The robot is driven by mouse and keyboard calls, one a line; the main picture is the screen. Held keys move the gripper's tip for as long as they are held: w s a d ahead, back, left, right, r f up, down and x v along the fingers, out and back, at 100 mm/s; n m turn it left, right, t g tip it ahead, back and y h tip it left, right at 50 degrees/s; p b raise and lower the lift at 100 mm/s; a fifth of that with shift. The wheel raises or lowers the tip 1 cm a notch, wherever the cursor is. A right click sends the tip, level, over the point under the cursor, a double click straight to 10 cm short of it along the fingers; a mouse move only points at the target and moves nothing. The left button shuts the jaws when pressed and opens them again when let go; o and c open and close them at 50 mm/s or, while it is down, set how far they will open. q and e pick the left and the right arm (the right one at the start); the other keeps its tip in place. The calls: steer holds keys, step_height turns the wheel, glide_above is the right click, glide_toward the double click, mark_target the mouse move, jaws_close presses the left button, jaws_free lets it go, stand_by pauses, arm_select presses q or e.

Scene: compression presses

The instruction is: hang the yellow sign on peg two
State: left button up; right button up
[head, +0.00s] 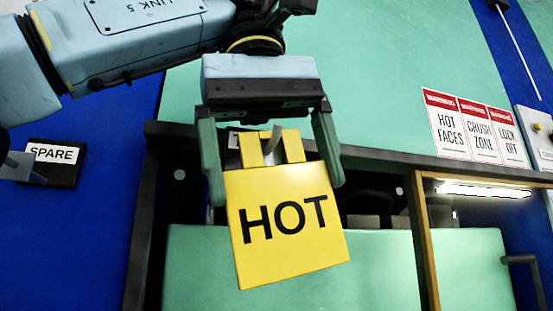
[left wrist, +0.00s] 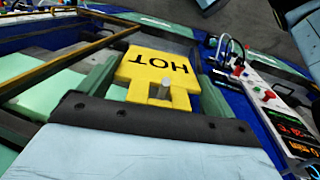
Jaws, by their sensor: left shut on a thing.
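The yellow sign (head: 285,262), marked HOT, hangs tilted below my left gripper (head: 270,190) in the head view. The gripper's green fingers are on either side of its narrower top, and it is shut on the sign. The sign also shows in the left wrist view (left wrist: 150,62), between the fingers of my left gripper (left wrist: 160,80). A short grey peg (head: 273,140) shows at the slot in the sign's top, and also in the left wrist view (left wrist: 165,89). I cannot tell whether the sign rests on it. No number for this peg is visible. My right gripper is not in view.
A dark plate labelled SPARE (head: 55,160) with a peg is on the blue wall at left. Red-and-white warning signs (head: 478,130) are on the green press at right. A control panel (left wrist: 275,115) with buttons and displays shows at right in the left wrist view.

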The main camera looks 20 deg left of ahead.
arm_select(q)
steer(key=o, duration=0.7)
steer(key=shift+r, duration=0.15)
